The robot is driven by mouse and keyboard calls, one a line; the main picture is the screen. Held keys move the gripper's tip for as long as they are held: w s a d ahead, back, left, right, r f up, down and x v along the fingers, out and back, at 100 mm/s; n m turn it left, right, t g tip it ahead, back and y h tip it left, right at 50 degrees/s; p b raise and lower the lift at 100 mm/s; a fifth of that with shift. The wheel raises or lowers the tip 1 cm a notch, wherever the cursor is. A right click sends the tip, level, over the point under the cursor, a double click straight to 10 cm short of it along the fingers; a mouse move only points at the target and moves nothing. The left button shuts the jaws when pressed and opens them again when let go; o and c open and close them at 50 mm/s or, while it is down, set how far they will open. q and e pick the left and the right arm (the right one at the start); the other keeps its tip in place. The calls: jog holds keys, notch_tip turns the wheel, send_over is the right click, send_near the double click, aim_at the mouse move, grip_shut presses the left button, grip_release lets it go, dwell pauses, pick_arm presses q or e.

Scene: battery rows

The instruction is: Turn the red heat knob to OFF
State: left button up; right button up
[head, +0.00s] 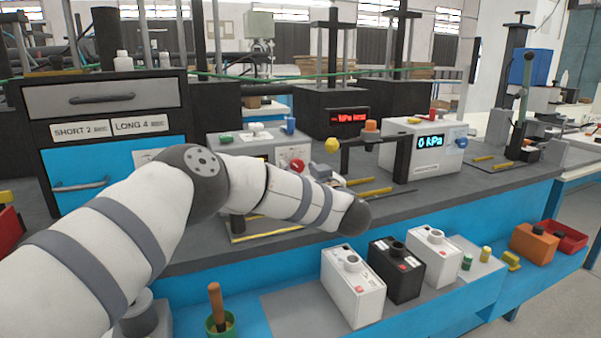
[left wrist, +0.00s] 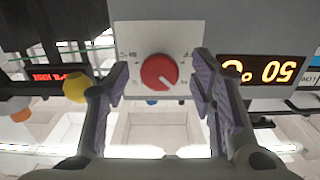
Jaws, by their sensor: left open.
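The red heat knob (head: 297,166) is on the front of a light grey box (head: 217,152) on the bench, partly behind my left arm in the head view. In the left wrist view, which looks upside down, the round red knob (left wrist: 158,71) sits on a pale panel with small marks I cannot read. A light mark shows near its lower right edge. My left gripper (left wrist: 160,78) is open, with one finger on each side of the knob in the picture. I see no contact. In the head view my left gripper (head: 328,178) is mostly hidden behind the wrist.
An orange digit display (left wrist: 262,70) is beside the knob. A box reading 0 kPa (head: 408,160) stands further right. White and black boxes (head: 395,271) sit on the lower shelf.

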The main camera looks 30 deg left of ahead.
pick_arm(q)
jog(key=shift+w+a, duration=0.3)
jog(key=shift+a, duration=0.1)
jog(key=c, duration=1.1)
jog(key=shift+c, duration=0.2)
jog(key=shift+n, duration=0.3)
jog(key=n, duration=0.3)
jog(key=shift+r+n, duration=0.1)
jog(key=shift+n, duration=0.2)
jog(key=n, duration=0.4)
jog(key=shift+d+n+p, duration=0.1)
jog(key=shift+n+p, duration=0.2)
jog(key=o, duration=1.1)
